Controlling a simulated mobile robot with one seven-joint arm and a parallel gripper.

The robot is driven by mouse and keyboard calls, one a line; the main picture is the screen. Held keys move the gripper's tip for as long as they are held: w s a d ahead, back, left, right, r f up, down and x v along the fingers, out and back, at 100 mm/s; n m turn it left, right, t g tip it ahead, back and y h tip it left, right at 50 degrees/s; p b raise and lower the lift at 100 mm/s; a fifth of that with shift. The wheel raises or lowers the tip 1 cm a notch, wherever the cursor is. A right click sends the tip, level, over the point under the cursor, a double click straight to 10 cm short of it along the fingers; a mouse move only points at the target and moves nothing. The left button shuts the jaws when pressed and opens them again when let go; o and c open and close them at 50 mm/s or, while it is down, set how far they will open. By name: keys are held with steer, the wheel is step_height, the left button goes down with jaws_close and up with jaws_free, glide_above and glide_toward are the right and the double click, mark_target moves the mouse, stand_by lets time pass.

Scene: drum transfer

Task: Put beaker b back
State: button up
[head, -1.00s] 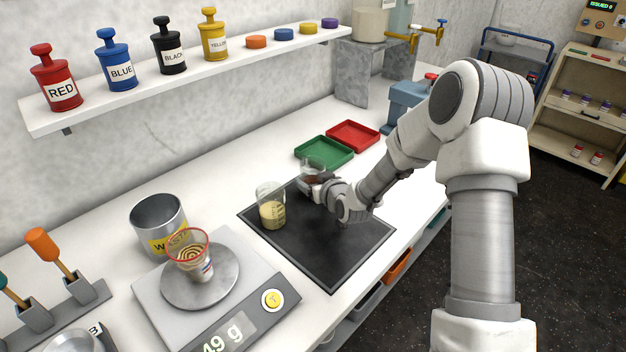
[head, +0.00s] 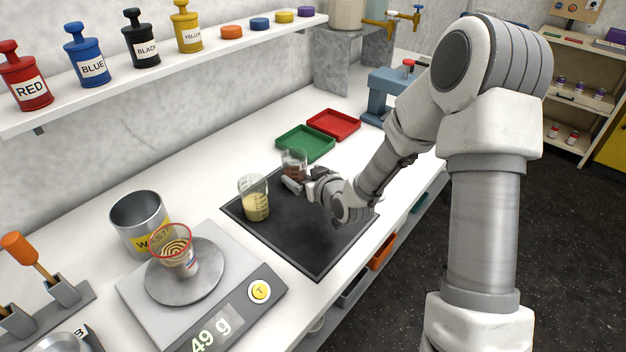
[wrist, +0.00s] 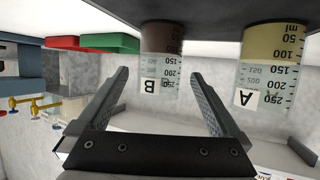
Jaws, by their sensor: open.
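Beaker b (head: 294,163) stands upright with brown-red contents at the far corner of the black mat (head: 330,235). In the wrist view, which is upside down, beaker b (wrist: 160,62) shows its "B" label. My gripper (head: 292,184) is open and empty on the near side of beaker b. In the wrist view beaker b appears in line with the gap between my fingers (wrist: 160,75), apart from both. Beaker A (head: 254,199), with yellow contents, stands at the mat's left; it also shows at the right of the wrist view (wrist: 250,75).
A scale (head: 225,300) carries a red-rimmed cup (head: 176,256) and reads 49 g. A waste can (head: 138,215) stands behind it. Green (head: 304,144) and red (head: 333,124) trays lie beyond the mat. The mat's near part is clear. A shelf of colour bottles (head: 90,60) runs along the wall.

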steer(key=s+d+r+m+g+h, duration=0.1)
steer(key=s+d+r+g+h, duration=0.15)
steer(key=s+d+r, duration=0.4)
steer(key=s+d+r+m+g+h, duration=0.1)
steer(key=s+d+r+h, duration=0.25)
steer(key=s+r, duration=0.55)
steer(key=s+r+m+g, duration=0.1)
steer(key=s, duration=0.8)
steer(key=s+r+m+g, duration=0.1)
steer(key=s+r+g, duration=0.1)
steer(key=s, duration=0.7)
steer(key=shift+d+r+m+y, duration=0.3)
steer(key=shift+d+y, duration=0.05)
steer(key=shift+y, duration=0.05)
steer(key=shift+r+p, duration=0.8)
steer(key=shift+p, duration=0.05)
